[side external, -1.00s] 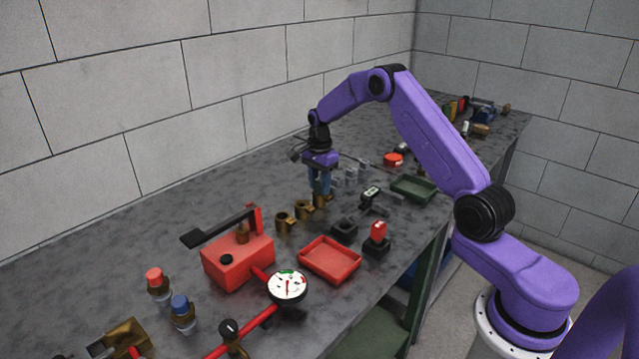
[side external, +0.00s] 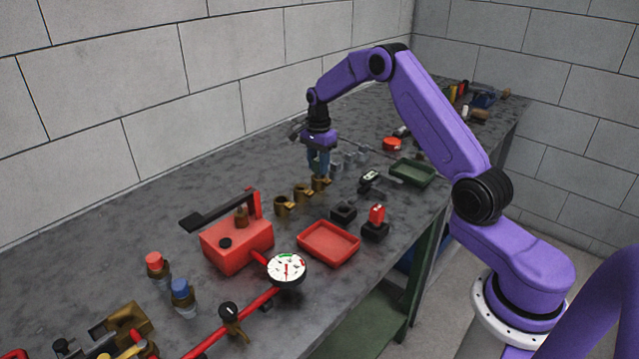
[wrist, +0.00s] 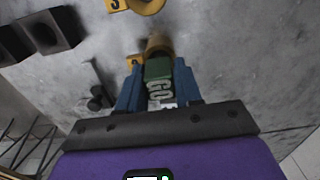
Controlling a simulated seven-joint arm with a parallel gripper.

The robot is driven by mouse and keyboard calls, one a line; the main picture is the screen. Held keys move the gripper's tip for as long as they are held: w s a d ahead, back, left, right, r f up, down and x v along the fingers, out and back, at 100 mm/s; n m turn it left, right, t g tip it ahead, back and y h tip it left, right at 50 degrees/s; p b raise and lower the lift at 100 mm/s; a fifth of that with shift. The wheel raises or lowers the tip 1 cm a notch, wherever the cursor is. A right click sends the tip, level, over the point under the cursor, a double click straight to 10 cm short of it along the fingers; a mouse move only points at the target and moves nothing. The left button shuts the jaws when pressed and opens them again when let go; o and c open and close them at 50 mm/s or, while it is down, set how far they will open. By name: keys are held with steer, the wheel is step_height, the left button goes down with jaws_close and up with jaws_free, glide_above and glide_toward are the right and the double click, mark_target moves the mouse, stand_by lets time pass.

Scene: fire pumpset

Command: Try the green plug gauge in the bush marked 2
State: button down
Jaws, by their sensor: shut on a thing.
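My gripper (wrist: 160,98) has blue fingers shut on the green plug gauge (wrist: 157,69), which bears the letters GO in the wrist view. Just beyond the gauge's tip is a brass bush (wrist: 159,42) with a small yellow tag (wrist: 133,61), whose mark I cannot read. The side view shows my gripper (side external: 319,172) right over this bush (side external: 320,185), the farthest of three in a row. I cannot tell whether the gauge's tip is inside it or just above. The middle bush (side external: 303,194) and the nearest bush (side external: 284,206) stand clear of the gripper.
A red pump (side external: 237,247) with a black lever, a dial gauge (side external: 287,268) and a red tray (side external: 329,243) lie nearer the camera. Black blocks (side external: 344,211) and a green tray (side external: 412,174) are to the right. The wall runs along the bench's back.

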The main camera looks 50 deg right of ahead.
steer(key=shift+r, duration=2.6)
